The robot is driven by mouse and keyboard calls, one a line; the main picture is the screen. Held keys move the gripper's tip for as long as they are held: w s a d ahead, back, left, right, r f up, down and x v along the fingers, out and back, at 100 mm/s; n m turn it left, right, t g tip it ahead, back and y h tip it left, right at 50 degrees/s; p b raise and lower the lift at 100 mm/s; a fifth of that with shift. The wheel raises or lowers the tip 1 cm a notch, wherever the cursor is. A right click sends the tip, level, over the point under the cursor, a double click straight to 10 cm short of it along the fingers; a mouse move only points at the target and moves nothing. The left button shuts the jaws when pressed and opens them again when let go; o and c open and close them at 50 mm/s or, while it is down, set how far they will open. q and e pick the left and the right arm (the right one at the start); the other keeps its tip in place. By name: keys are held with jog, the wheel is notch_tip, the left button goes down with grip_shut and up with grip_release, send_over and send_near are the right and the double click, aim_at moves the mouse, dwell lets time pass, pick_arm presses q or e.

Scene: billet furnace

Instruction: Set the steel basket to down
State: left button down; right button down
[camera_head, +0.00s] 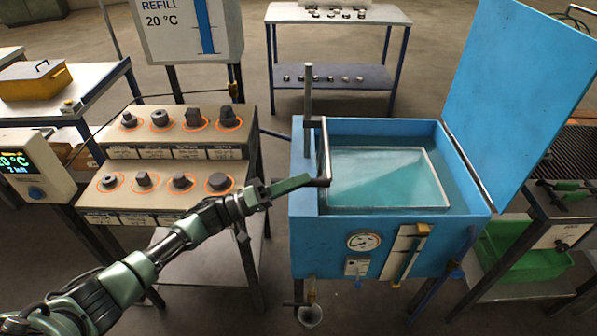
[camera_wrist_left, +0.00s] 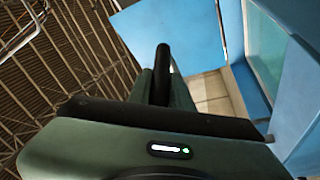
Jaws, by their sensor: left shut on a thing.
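The blue tank (camera_head: 370,247) stands open at centre right with teal liquid inside. A thin pale rectangular rim (camera_head: 437,180), which looks like the steel basket's, shows at the liquid; how deep it sits is hard to tell. A steel post (camera_head: 308,95) rises at the tank's left side, with a dark bent lever (camera_head: 326,150) beside it. The left wrist view shows the dark bar end (camera_wrist_left: 162,62) between the fingers. My right gripper is not in view.
The tank's blue lid (camera_head: 520,90) stands raised on the right. A stepped stand with dark metal pieces (camera_head: 180,150) is left of the tank. A gauge (camera_head: 364,240) is on the tank's front. A two-shelf table (camera_head: 340,15) stands behind, with free floor between.

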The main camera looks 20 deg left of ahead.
pick_arm(q)
notch_tip(320, 180, down, 13)
jog(key=b, duration=0.7)
jog(key=shift+s+r, duration=0.1)
jog(key=shift+s, duration=0.05)
jog(key=shift+f, duration=0.3)
jog(key=c, duration=1.3)
grip_release()
jog(key=shift+a+r, duration=0.1)
jog(key=shift+r, duration=0.3)
jog(key=shift+w+f, duration=0.1)
jog(key=shift+w, duration=0.1)
